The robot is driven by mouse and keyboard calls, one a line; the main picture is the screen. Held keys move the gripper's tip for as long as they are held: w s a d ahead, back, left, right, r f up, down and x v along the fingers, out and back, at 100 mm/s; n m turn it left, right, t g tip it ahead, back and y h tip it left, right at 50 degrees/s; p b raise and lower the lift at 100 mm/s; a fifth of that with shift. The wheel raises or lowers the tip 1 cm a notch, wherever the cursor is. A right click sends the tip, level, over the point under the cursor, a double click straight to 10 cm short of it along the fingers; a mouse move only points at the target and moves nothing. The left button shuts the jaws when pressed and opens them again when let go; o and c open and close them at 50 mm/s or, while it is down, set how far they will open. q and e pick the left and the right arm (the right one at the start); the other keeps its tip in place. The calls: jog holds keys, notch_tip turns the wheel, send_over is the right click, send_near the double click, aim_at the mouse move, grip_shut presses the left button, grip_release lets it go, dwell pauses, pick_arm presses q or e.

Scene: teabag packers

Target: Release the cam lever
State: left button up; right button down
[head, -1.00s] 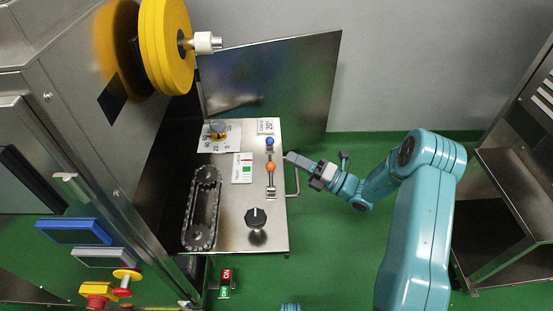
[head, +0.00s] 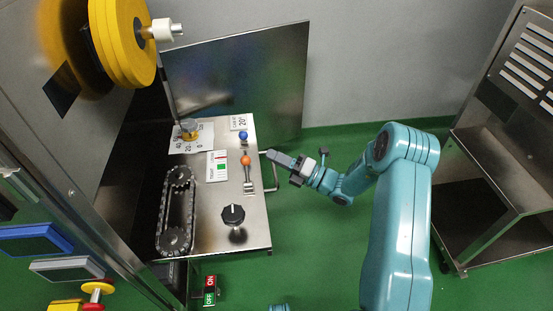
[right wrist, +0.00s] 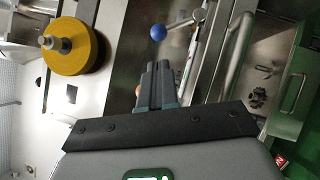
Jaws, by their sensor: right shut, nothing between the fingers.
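On the steel panel (head: 205,226) in the head view stand an orange ball knob (head: 245,160) on a metal lever (head: 249,180) and a blue ball knob (head: 243,136) just beyond it. I cannot tell which one is the cam lever. My right gripper (head: 271,154) is shut and empty, just right of the two knobs, its tips pointing left toward them and apart from them. In the right wrist view the blue knob (right wrist: 158,32) on its metal arm lies beyond my closed fingers (right wrist: 157,68); the orange knob is mostly hidden behind them. My left gripper is out of view.
A bar handle (head: 273,172) runs along the panel's right edge, close below my right gripper. A black dial (head: 233,214), a chain drive (head: 176,212) and a dial scale (head: 190,140) share the panel. An upright steel door (head: 250,80) stands behind.

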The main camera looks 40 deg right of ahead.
aim_at(244, 138)
jog(key=b+x, duration=0.1)
jog(key=x, duration=0.4)
jog(key=shift+w+a+b, duration=0.2)
jog(key=shift+w+b, duration=0.2)
jog(key=shift+w+a+r, duration=0.2)
jog(key=shift+w, duration=0.25)
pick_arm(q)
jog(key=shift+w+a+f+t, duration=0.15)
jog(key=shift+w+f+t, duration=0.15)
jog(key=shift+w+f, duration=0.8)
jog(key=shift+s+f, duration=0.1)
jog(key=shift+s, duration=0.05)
